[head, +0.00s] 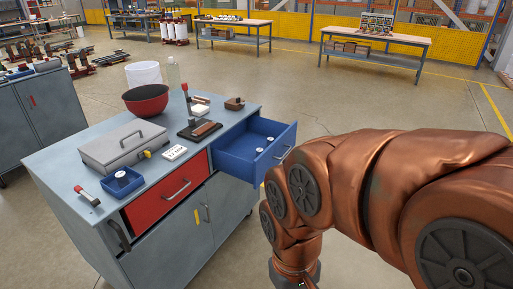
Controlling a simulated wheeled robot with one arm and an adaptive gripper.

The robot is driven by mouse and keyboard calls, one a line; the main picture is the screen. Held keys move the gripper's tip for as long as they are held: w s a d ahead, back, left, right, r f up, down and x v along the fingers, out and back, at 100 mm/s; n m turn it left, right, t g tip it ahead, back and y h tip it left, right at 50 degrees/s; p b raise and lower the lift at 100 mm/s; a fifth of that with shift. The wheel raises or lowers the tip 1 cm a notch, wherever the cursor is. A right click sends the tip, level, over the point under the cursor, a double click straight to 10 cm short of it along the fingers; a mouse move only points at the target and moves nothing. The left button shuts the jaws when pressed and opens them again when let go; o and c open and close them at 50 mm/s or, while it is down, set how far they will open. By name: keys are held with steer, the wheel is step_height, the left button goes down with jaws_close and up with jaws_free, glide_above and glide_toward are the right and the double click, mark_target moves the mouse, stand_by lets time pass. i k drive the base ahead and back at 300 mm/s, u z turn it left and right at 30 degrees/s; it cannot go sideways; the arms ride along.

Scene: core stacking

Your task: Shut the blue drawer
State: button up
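The blue drawer (231,165) is pulled open from the upper right of the grey cabinet (98,232). It holds a few small white round items, and its dark handle (282,152) is on its front face. My copper-coloured arm comes in from the right and bends down in front of the cabinet, to the right of the drawer. My gripper is at or below the bottom edge of the picture, so its fingers do not show. No contact between my arm and the drawer is visible.
On the cabinet top are a grey case (115,150), a red bowl (147,100), a small blue tray (120,186) and other small items.

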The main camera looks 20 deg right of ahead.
mark_target(233, 153)
steer(key=z, duration=0.25)
steer(key=i, duration=0.6)
steer(key=z, duration=0.1)
steer(key=k, duration=1)
steer(key=z, duration=0.75)
steer(key=i, duration=1.25)
steer(key=u, duration=0.7)
steer(key=i, duration=0.4)
steer(key=u, duration=0.5)
